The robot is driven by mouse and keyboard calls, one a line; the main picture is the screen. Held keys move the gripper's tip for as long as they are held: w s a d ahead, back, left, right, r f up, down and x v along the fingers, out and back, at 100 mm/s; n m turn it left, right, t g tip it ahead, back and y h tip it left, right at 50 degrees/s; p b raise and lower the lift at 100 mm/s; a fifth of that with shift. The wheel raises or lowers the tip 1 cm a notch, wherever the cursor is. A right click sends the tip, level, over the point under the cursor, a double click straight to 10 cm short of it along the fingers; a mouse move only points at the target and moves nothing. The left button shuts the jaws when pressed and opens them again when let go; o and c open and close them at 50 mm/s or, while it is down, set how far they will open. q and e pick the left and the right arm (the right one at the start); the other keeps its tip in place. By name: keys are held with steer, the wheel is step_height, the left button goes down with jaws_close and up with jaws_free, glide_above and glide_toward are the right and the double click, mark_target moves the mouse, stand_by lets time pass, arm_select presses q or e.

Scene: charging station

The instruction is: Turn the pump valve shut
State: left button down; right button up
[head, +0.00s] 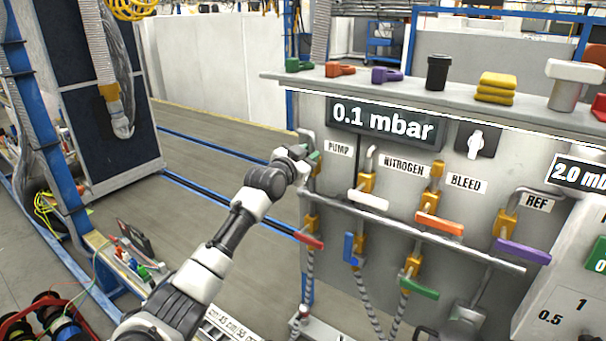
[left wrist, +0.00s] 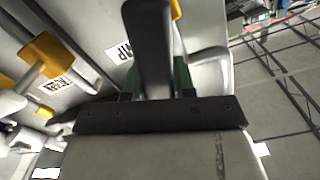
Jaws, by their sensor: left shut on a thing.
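The pump valve has a green handle (head: 316,156), just left of the PUMP label (head: 338,149) at the panel's left edge. My left gripper (head: 305,153) is at this handle and shut on it; in the head view the gripper covers most of it. In the left wrist view the green handle (left wrist: 183,76) shows beside the dark finger of my left gripper (left wrist: 160,75), with part of the PUMP label (left wrist: 120,52) behind. The handle's exact angle is hard to tell. My right gripper is not in view.
The panel display (head: 383,122) reads 0.1 mbar. Close by are a white handle (head: 368,199), orange handle (head: 440,225), purple handle (head: 522,250), red handle (head: 308,241), blue handle (head: 348,248) and lower green handle (head: 419,288). Open floor (head: 215,205) lies left of the panel.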

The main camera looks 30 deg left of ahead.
mark_target(328, 174)
arm_select(q)
steer(key=d+f+m, duration=0.1)
steer(key=m, duration=0.2)
steer(key=d+f+m+b, duration=0.1)
steer(key=m, duration=0.2)
steer(key=d+f+m, duration=0.1)
steer(key=m, duration=0.3)
steer(key=shift+s+d+f, duration=0.25)
steer(key=shift+d+f, duration=0.05)
steer(key=shift+d+f+m, duration=0.1)
steer(key=shift+f+m, duration=0.5)
steer(key=shift+m, duration=0.45)
steer(key=shift+d+f+m, duration=0.1)
steer(key=shift+f+m, duration=0.45)
steer(key=shift+m, duration=0.5)
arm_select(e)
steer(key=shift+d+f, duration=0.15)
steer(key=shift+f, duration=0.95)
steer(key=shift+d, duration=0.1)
arm_select(q)
steer(key=c, duration=0.9)
jaws_free()
